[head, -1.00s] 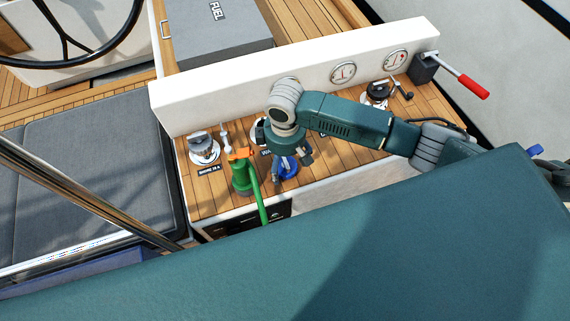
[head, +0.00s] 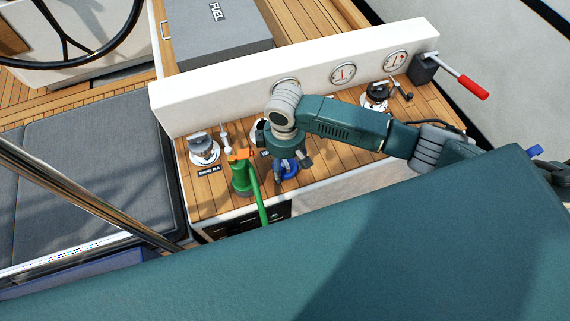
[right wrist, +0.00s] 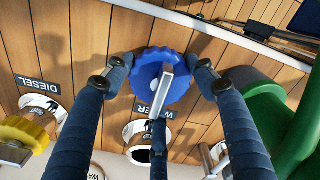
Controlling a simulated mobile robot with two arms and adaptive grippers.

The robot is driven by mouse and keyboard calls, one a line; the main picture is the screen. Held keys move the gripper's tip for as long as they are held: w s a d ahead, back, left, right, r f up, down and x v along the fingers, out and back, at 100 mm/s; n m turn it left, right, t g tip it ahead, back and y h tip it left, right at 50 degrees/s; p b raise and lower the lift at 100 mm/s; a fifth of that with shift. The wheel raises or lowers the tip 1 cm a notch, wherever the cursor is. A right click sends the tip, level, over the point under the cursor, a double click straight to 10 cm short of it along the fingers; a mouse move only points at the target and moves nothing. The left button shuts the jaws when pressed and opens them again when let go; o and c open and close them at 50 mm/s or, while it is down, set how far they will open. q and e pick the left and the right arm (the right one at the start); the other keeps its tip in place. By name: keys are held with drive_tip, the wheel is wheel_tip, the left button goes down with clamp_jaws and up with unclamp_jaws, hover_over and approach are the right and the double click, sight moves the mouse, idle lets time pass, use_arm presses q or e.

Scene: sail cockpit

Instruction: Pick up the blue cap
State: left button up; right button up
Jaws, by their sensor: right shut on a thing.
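The blue cap (head: 290,171) is on the wooden filler deck, in front of the filler fitting partly hidden by my arm. In the right wrist view the blue cap (right wrist: 149,88) shows a scalloped rim and a grey metal bar on top. My right gripper (head: 290,165) comes down over it from above. In the right wrist view my right gripper (right wrist: 160,73) has a fingertip on each side of the cap and is shut on it. I cannot tell whether the cap touches the planks. My left gripper is not in view.
A green container (head: 241,180) with an orange top stands close left of the gripper. The water filler opening (right wrist: 139,154) and a yellow cap (right wrist: 22,133) show in the right wrist view. A white gauge panel (head: 220,88) stands behind; a red-handled lever (head: 473,87) is at right.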

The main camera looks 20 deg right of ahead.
wheel_tip(320, 180, up, 23)
drive_tip(key=p, duration=0.4)
drive_tip(key=shift+f, duration=0.2)
idle(0.3)
drive_tip(key=shift+w+f, duration=0.1)
